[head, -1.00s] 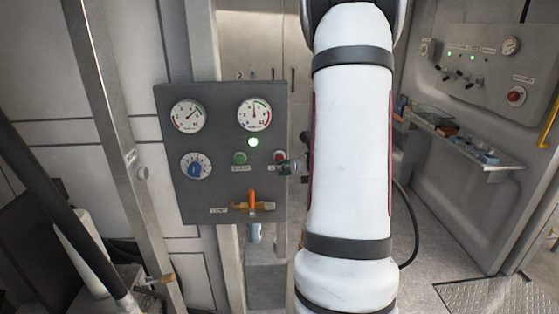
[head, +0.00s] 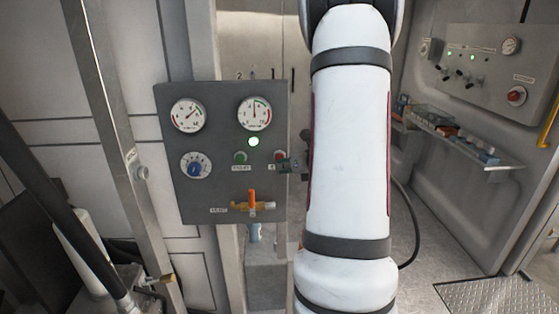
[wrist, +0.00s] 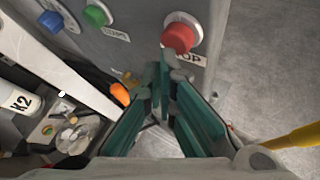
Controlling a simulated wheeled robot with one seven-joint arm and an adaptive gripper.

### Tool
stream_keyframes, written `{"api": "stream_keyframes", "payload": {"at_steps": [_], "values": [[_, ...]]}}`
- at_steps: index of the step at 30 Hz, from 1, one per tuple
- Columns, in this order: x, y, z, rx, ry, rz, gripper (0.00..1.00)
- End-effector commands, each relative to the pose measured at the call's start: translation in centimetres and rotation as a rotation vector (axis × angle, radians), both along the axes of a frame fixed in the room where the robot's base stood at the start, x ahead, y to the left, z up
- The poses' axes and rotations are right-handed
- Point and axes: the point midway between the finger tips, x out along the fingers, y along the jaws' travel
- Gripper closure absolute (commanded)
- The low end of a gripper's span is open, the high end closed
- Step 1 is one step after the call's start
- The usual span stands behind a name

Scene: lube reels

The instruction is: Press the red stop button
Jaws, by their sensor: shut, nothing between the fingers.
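The red stop button (head: 280,155) is on the right side of the grey gauge panel (head: 223,211), partly covered by my gripper in the head view. In the wrist view the red button (wrist: 178,38) stands out from its pale collar, above a partly hidden "STOP" label (wrist: 186,57). My gripper (wrist: 166,62) is shut and empty, its green fingers together. The fingertips appear just below the button, overlapping the label in the wrist view; contact cannot be told. My gripper also shows beside the panel's right edge in the head view (head: 284,164).
A green button (head: 240,157), a blue knob (head: 194,169) and a lit green lamp (head: 253,142) share the panel. An orange valve handle (head: 252,202) sticks out below. Another wall panel at right has its own red button (head: 516,95).

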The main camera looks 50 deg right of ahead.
Motion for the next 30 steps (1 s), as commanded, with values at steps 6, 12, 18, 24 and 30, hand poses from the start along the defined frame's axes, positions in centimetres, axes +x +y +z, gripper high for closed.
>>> {"api": "stream_keyframes", "payload": {"at_steps": [6, 12, 18, 24, 30], "values": [[-0.01, 0.00, 0.02, 0.000, 0.000, 0.000, 1.00], [0.08, -0.09, 0.01, 0.000, 0.000, 0.000, 1.00], [0.22, -0.27, 0.00, 0.000, 0.000, 0.000, 1.00], [0.38, -0.44, 0.03, 0.000, -0.001, 0.000, 1.00], [0.52, -0.62, 0.05, 0.000, -0.001, 0.000, 1.00]]}}
